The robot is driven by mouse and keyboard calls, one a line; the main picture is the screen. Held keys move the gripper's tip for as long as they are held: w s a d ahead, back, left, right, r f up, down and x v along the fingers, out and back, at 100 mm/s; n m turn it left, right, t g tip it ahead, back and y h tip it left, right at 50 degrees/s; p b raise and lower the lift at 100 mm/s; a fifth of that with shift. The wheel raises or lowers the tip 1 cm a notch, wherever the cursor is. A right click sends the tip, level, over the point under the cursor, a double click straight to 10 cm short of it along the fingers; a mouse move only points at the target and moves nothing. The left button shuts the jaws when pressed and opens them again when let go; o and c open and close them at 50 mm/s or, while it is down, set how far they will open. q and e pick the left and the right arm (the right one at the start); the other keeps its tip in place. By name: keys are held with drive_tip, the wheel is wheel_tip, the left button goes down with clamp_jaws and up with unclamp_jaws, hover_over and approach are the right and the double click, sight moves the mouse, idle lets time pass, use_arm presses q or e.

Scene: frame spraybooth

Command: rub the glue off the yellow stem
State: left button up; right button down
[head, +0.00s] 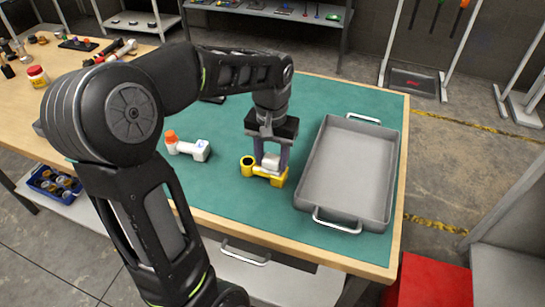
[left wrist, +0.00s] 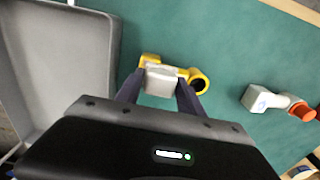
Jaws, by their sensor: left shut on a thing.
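The yellow stem (head: 262,177) lies on the green mat, left of the grey tray; its round open clamp end points left in the head view. My left gripper (head: 270,166) points down over it and is shut on a pale grey-white block (left wrist: 160,82). The block sits at the stem's body, close over it or touching; I cannot tell which. In the left wrist view the yellow stem (left wrist: 190,74) shows behind the block, with its ring to the right. Glue cannot be made out on the stem. My right gripper is not in view.
A grey metal tray (head: 345,168) with wire handles stands to the right. A white stem (head: 194,149) with an orange end lies to the left. Bare mat (head: 240,208) lies in front of the yellow stem. Jars and tools lie on the wooden bench at the far left.

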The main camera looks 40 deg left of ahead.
use_arm(q)
drive_tip(key=shift+w+d, duration=0.3)
drive_tip(key=shift+d, duration=0.7)
drive_tip(key=shift+w+d, duration=0.3)
drive_tip(key=shift+d, duration=0.65)
drive_tip(key=shift+r, duration=0.1)
drive_tip(key=shift+r+p, duration=2.45)
drive_tip(key=shift+r, duration=0.5)
wheel_tip(320, 180, up, 3)
drive_tip(key=shift+p, duration=1.2)
